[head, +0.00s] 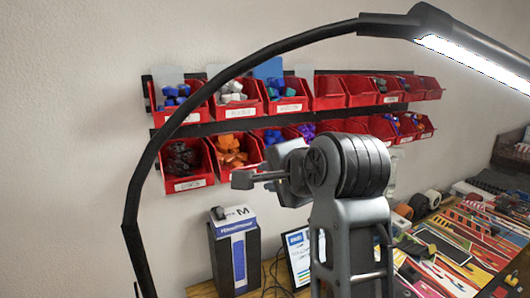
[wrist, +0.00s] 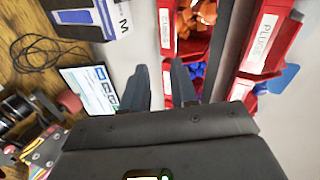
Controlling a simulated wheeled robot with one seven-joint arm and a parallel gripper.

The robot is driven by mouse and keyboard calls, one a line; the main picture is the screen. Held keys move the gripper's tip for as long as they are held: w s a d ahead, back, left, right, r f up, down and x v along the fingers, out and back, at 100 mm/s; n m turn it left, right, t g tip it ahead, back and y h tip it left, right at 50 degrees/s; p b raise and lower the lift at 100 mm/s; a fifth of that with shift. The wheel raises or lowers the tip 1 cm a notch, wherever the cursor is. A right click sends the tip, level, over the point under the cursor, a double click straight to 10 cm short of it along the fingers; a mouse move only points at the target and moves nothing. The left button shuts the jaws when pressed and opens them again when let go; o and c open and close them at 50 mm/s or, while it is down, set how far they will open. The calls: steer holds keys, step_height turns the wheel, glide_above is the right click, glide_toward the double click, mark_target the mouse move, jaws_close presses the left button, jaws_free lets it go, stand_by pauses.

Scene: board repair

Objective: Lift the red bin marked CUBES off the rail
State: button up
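Red bins hang in two rows on dark wall rails. In the wrist view, a bin in the lower row with orange pieces (wrist: 181,45) has a label that may read CUBES; the print is too small to be sure. The same bin shows in the head view (head: 233,158). Below it in the wrist view is a red bin with blue pieces (wrist: 196,70). My gripper (wrist: 158,64) is open and empty, its two fingers apart, with that second bin's front edge and label showing between them. In the head view my gripper (head: 243,180) is in front of the lower row, hiding part of it.
A lamp arm (head: 150,160) arches across the left and top. A black and blue box (head: 238,250) stands below the bins, beside a tablet-like screen (head: 298,252). A bin labelled PLUGS (wrist: 265,45) hangs in the upper row.

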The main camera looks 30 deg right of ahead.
mark_target(246, 167)
steer(key=shift+m+y, duration=0.3)
steer(key=shift+m, duration=0.2)
steer(key=shift+w+a+f+b, duration=0.2)
steer(key=shift+w+f, duration=0.1)
steer(key=shift+w, duration=1.25)
steer(key=shift+w+a+f+b, duration=0.15)
steer(key=shift+w+f, duration=0.15)
steer(key=shift+w, duration=1.2)
steer(key=shift+w+a+f+b, duration=0.1)
steer(key=shift+w+a+f, duration=0.15)
steer(key=shift+w, duration=1.3)
steer(key=shift+c, duration=0.2)
jaws_close()
steer(key=shift+f, duration=0.1)
steer(key=shift+r+g+p, duration=0.4)
steer(key=shift+r+p, duration=0.15)
steer(key=shift+r, duration=0.1)
